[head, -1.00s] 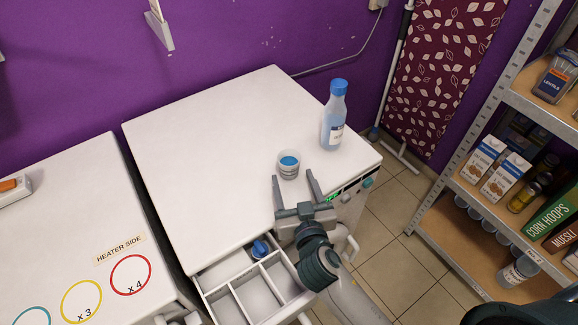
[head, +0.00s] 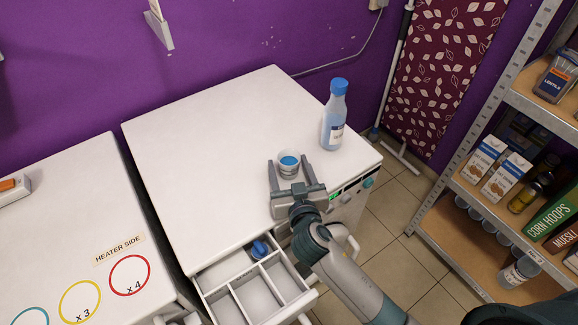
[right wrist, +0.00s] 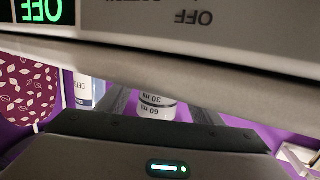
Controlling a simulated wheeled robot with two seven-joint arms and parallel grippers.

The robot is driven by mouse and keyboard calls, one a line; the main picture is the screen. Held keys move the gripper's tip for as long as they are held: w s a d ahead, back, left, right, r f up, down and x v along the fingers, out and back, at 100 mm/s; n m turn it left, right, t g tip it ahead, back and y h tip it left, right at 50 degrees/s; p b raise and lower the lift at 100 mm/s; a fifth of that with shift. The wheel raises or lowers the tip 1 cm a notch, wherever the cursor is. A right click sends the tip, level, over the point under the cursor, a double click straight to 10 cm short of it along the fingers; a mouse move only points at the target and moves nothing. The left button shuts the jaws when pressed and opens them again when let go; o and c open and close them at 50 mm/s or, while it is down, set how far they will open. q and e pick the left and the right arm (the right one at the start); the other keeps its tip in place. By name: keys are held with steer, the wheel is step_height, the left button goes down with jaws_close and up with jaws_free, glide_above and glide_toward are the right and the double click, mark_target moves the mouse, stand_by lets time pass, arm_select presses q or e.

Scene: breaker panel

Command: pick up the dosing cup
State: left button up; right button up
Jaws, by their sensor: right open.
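The dosing cup (head: 289,163) is a small clear cup with blue inside, upright on the white machine top (head: 215,145) near its front right. It also shows in the right wrist view (right wrist: 157,106), with "30 ml" and "60 ml" marks on its side. My right gripper (head: 288,160) is open, with one finger at each side of the cup. I cannot tell whether either finger touches it. My left gripper is not in view.
A blue-capped bottle (head: 333,118) stands just right of and behind the cup. An open compartmented drawer (head: 262,290) with a blue cap-like item (head: 259,249) juts out below the front edge. Shelves (head: 440,215) stand at right. The left of the machine top is clear.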

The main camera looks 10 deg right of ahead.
mark_target(294, 155)
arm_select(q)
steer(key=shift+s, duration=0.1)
arm_select(e)
steer(key=c, duration=1.2)
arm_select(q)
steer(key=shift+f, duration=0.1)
arm_select(e)
steer(key=shift+r, duration=0.25)
